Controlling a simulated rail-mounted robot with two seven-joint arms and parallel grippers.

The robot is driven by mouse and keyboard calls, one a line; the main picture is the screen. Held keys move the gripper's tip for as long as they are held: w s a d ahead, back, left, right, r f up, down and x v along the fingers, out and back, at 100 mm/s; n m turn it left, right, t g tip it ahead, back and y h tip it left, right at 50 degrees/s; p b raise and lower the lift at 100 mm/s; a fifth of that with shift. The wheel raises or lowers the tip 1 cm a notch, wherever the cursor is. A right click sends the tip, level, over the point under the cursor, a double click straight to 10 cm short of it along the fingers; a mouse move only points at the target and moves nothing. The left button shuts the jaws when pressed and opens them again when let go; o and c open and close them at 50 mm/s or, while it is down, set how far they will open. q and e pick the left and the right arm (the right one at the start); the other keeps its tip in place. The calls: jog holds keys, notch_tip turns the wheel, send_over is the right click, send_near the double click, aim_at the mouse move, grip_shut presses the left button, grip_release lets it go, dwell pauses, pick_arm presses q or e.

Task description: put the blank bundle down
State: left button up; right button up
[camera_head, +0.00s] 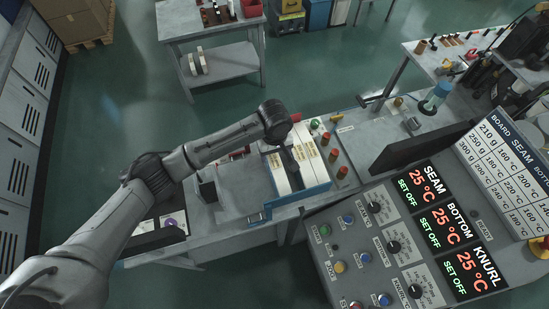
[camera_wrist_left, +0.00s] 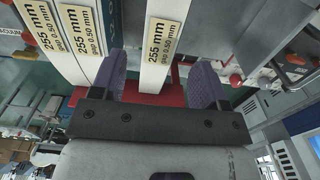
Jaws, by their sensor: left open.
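Several long white blocks with yellow labels reading "255 mm gap 0.50 mm" stand side by side in a blue-sided holder (camera_head: 318,191) on the bench. One white block (camera_wrist_left: 160,57) lies between the two purple fingers of my left gripper (camera_wrist_left: 160,82) in the left wrist view. I cannot tell which white piece is the blank bundle. My right gripper is not in view.
A control panel (camera_head: 395,235) with dials and red displays stands at front right. Red and green buttons (camera_head: 333,156) line the holder's right side. A dark screen (camera_head: 420,146) stands farther right. Two white pieces (camera_head: 197,62) stand on the back table's lower shelf.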

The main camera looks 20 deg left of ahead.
pick_arm(q)
jog(key=shift+r, duration=2.1)
